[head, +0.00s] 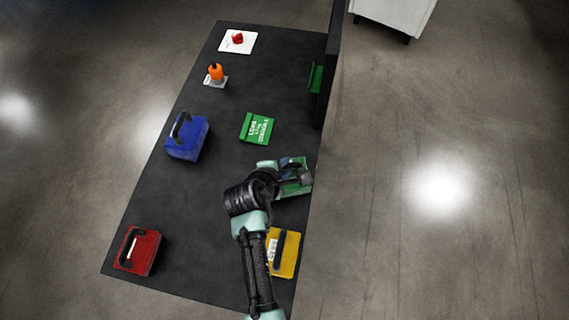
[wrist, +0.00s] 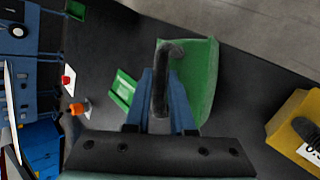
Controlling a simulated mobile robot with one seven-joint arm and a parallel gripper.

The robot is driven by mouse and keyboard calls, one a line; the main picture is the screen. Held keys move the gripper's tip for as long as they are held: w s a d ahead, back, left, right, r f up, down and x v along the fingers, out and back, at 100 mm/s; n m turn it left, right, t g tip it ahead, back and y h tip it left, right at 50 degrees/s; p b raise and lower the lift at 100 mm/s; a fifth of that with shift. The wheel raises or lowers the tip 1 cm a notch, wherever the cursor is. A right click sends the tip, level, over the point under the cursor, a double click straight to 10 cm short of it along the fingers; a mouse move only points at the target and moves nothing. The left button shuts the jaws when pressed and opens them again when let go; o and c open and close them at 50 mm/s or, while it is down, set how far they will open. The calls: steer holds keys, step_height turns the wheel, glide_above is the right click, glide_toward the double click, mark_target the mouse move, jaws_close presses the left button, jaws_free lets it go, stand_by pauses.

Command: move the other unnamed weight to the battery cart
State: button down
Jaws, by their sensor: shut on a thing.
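A green block-shaped weight (head: 297,188) with a dark arched handle is at the right edge of the dark table; it fills the centre right of the wrist view (wrist: 203,80). My gripper (head: 281,172) is shut on its handle, with a finger on either side of it in the wrist view (wrist: 161,92). I cannot tell whether the weight touches the table. A blue weight (head: 185,139), a red weight (head: 140,254) and a yellow weight (head: 284,255) with a white label stand apart on the table. No battery cart can be made out for certain.
The dark table (head: 190,235) also holds a green sign (head: 257,128), an orange object on a grey base (head: 216,76) and a red item on a white sheet (head: 238,41). A dark upright panel (head: 328,75) borders the far right. Blue structures (wrist: 38,120) show at left.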

steer(key=shift+w+f, duration=0.15)
steer(key=shift+f, duration=0.1)
stand_by(0.5)
steer(key=c, duration=0.7)
jaws_free()
steer(key=shift+o, duration=0.5)
steer(key=shift+s+f, duration=0.25)
steer(key=shift+f, duration=0.05)
steer(key=shift+o, duration=0.4)
steer(key=shift+r, duration=0.1)
steer(key=shift+p+v, duration=0.8)
steer(key=p+v, duration=0.5)
steer(key=shift+w+r, duration=0.15)
steer(key=shift+s+a, duration=0.1)
steer(key=shift+s, duration=0.1)
